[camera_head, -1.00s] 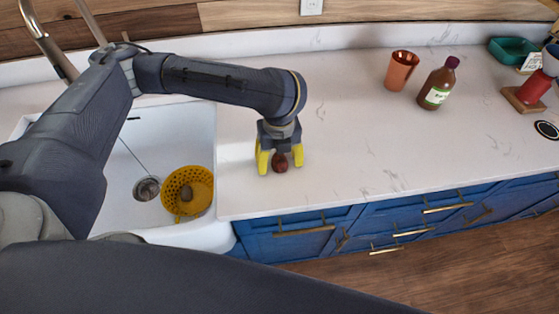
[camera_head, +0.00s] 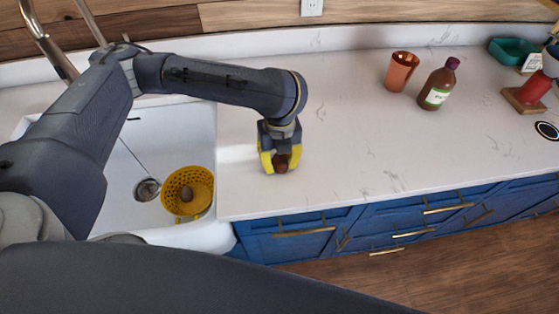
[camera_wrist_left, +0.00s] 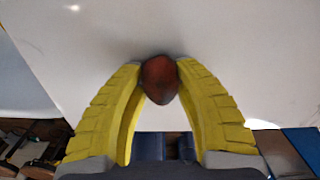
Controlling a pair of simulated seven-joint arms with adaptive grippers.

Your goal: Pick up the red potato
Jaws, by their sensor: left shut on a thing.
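The red potato (camera_head: 281,163) is a small dark red-brown lump on the white counter near its front edge, just right of the sink. My left gripper (camera_head: 281,167) points down at it, with its yellow fingers shut on it from both sides. In the left wrist view the potato (camera_wrist_left: 159,79) sits between the two fingertips (camera_wrist_left: 159,76), which touch its sides. I cannot tell any gap between the potato and the counter. My right gripper is not in view.
The white sink (camera_head: 130,205) on the left holds a yellow colander (camera_head: 203,178) with a brown lump in it. A copper cup (camera_head: 401,72) and a brown bottle (camera_head: 438,86) stand at the back right. The counter (camera_head: 350,150) around the gripper is clear.

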